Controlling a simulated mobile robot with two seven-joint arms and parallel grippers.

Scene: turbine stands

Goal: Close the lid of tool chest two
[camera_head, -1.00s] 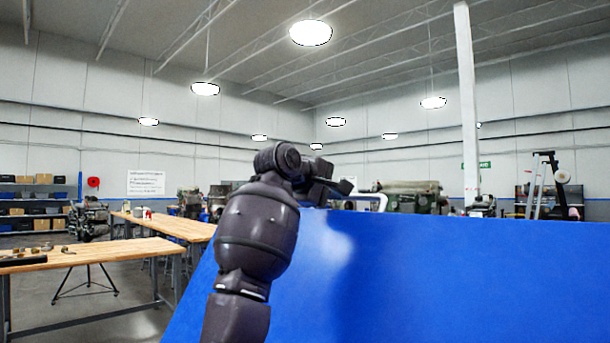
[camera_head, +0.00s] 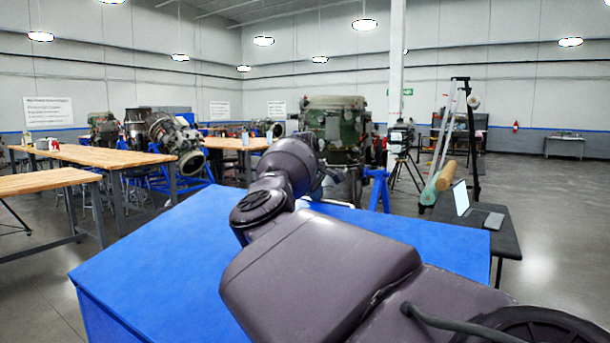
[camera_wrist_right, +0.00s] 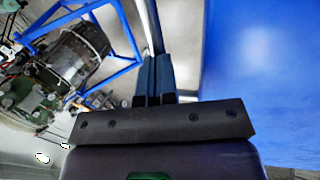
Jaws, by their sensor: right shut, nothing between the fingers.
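The blue lid of the tool chest (camera_head: 165,250) spreads as a broad, flat-looking surface below the head camera. A blue side face (camera_head: 95,312) drops from its lower left edge. I cannot tell whether the lid is fully down. My right arm reaches across the lid, and my right gripper (camera_head: 338,176) is at its far edge, partly hidden by the wrist. In the right wrist view the gripper (camera_wrist_right: 154,75) is shut and empty, beside the blue surface (camera_wrist_right: 262,70) at the right. My left gripper is not in view.
Wooden workbenches (camera_head: 95,155) stand at the left. A green machine (camera_head: 335,120) and a blue stand (camera_head: 378,188) are beyond the lid. A dark table (camera_head: 500,240) with a laptop (camera_head: 461,198) is close at the right. Open floor lies at the far right.

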